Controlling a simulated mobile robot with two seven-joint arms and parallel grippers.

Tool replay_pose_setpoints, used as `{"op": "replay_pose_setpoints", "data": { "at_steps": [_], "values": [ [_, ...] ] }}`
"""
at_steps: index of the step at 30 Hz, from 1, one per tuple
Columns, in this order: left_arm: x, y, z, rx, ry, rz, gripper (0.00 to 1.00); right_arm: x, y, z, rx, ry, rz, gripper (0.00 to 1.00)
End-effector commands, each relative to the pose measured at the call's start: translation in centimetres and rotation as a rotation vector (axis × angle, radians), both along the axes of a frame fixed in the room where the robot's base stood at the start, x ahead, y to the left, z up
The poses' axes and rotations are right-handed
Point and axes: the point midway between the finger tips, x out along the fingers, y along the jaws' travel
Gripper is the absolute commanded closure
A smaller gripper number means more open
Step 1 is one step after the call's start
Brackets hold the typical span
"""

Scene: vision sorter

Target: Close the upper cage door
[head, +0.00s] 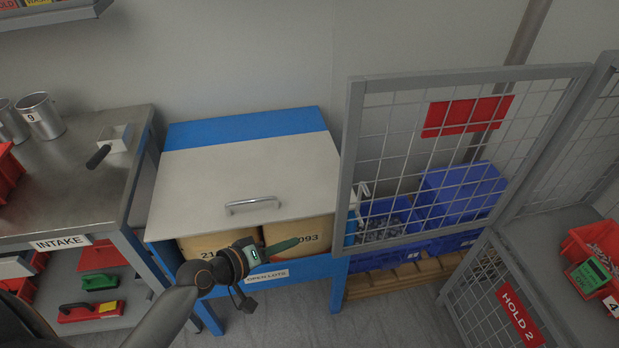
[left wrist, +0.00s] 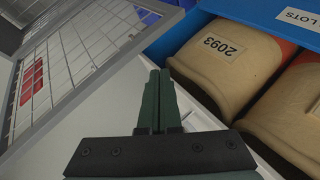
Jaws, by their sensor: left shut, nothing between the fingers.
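The upper cage door (head: 355,150) is a grey-framed wire mesh panel with a red sign (head: 468,116). It stands swung open, stretching left from the cage on the right. Its mesh and red sign also show at the upper left in the left wrist view (left wrist: 133,45). My left gripper (head: 296,242) is shut and empty, its green fingers pointing right, in front of the blue bin's sacks and left of the door's free edge. Its closed fingers show in the left wrist view (left wrist: 158,82), apart from the door as far as I can tell. My right gripper is not in view.
A blue bin with a pale lid (head: 240,180) holds sacks (head: 205,246) below my left gripper. The lower cage door (head: 476,275) carries a HOLD 2 sign. Blue crates (head: 462,190) stand behind the mesh. The intake bench (head: 65,185) is at left.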

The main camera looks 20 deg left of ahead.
Motion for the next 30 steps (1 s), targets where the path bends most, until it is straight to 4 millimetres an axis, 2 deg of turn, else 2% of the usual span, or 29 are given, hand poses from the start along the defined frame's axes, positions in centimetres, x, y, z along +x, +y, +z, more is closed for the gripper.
{"op": "replay_pose_setpoints", "data": {
  "at_steps": [1,3,6,9,12,15,20,30],
  "values": [
    [1.6,0.5,1.9,-0.098,-0.021,0.010,1.00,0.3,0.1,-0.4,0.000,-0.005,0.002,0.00],
    [3.1,0.9,4.9,-0.241,-0.040,0.012,1.00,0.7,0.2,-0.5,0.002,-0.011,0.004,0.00],
    [4.5,1.4,9.0,-0.416,-0.065,-0.004,1.00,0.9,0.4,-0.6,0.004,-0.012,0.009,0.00],
    [5.2,1.8,12.2,-0.541,-0.085,-0.029,1.00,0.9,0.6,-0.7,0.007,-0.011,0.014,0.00],
    [5.4,2.0,14.2,-0.614,-0.096,-0.048,1.00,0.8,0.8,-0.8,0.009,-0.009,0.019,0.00],
    [5.7,1.9,15.0,-0.644,-0.100,-0.056,1.00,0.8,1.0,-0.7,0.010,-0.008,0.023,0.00],
    [7.2,0.8,15.2,-0.649,-0.100,-0.058,1.00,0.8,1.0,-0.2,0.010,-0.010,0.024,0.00],
    [12.5,-3.1,15.1,-0.647,-0.100,-0.055,1.00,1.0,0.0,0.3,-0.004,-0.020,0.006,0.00]
  ]
}}
